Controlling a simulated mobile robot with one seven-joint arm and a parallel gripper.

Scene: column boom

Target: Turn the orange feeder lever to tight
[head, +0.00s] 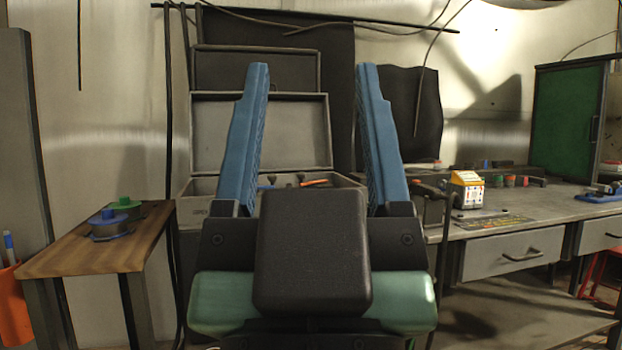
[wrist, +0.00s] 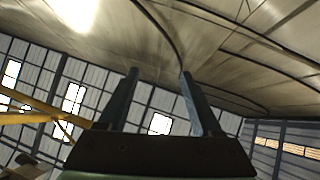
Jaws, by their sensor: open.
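My gripper (head: 311,72) is raised in the middle of the head view, its two blue fingers spread wide with nothing between them. In the wrist view my gripper (wrist: 158,73) points up toward the roof, open and empty. I cannot make out an orange feeder lever for certain in either view. A small yellow and white device (head: 467,190) stands on the grey workbench (head: 530,203) at the right, apart from my gripper. Any lever on it is too small to tell. My gripper hides part of the middle of the scene.
An open grey case (head: 285,130) with an orange-handled item (head: 314,183) stands behind my gripper. A wooden side table (head: 90,254) at the left holds a blue spool (head: 109,224) and a green spool (head: 125,204). A green panel (head: 567,125) stands at the back right.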

